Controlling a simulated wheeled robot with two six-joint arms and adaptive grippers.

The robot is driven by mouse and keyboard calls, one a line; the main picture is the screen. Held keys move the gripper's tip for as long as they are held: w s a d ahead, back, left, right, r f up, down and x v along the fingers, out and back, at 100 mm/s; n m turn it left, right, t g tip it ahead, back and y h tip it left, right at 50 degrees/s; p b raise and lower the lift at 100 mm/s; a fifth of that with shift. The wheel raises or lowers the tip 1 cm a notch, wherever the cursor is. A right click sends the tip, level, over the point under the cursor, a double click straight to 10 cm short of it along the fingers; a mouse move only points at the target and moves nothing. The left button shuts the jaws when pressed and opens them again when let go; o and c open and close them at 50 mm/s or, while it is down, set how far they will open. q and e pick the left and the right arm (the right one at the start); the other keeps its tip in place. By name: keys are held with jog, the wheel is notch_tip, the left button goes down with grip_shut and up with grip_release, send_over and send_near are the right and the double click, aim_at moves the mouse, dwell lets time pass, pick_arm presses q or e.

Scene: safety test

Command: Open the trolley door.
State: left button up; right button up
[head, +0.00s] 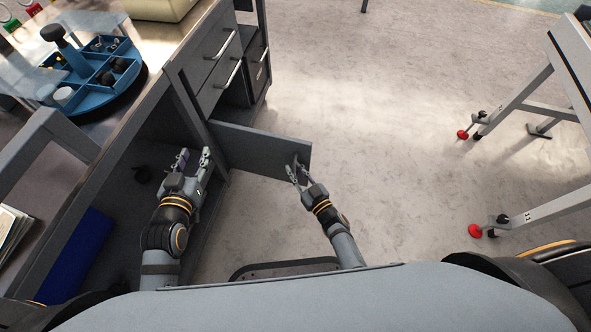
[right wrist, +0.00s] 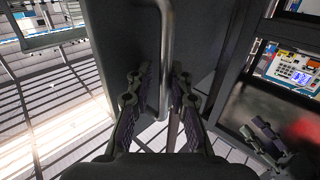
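The trolley (head: 180,85) stands on the left in the head view. Its grey lower door (head: 255,148) stands swung out from the body, and the dark compartment behind it is exposed. My right gripper (head: 297,172) is at the door's free end. In the right wrist view a vertical bar handle (right wrist: 166,55) on the door runs between my right gripper's fingers (right wrist: 160,95); they are apart, and a firm grip on it does not show. My left gripper (head: 194,158) is open and empty at the compartment opening, beside the door's hinged end.
Drawers (head: 222,60) with bar handles are beyond the door. A blue sorting tray (head: 100,75) stands on the trolley top. A blue item (head: 78,255) lies low in the compartment. A grey frame with red-footed legs (head: 535,100) stands at right. The floor between is clear.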

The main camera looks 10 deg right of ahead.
jog(key=shift+a, duration=0.1)
jog(key=v, duration=1.2)
